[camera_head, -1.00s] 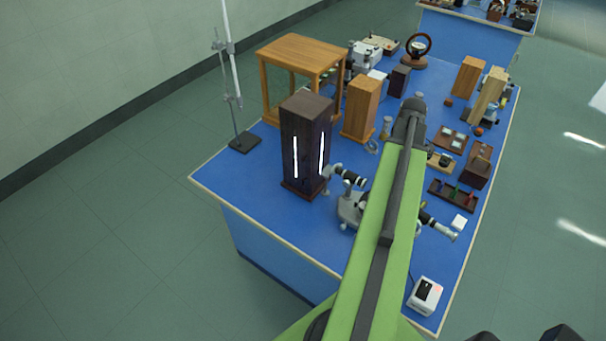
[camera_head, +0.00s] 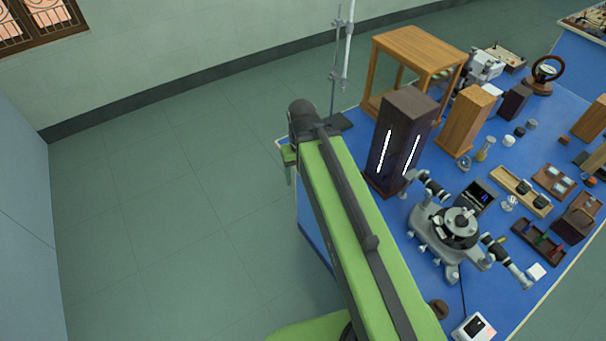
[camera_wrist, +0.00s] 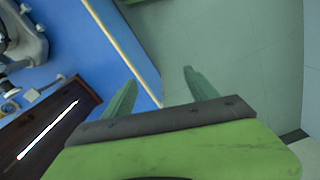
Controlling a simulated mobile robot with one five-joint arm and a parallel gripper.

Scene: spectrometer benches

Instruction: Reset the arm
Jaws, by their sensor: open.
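The fingers point past the bench's pale edge toward the floor. In the head view the gripper itself is mostly hidden behind the arm's end.
A dark wooden lamp box (camera_head: 402,140) with lit slits stands close right of my arm. A spectrometer (camera_head: 455,228), a wooden stand (camera_head: 415,50) and a metal rod stand (camera_head: 340,75) are near. Open floor (camera_head: 170,220) lies to the left.

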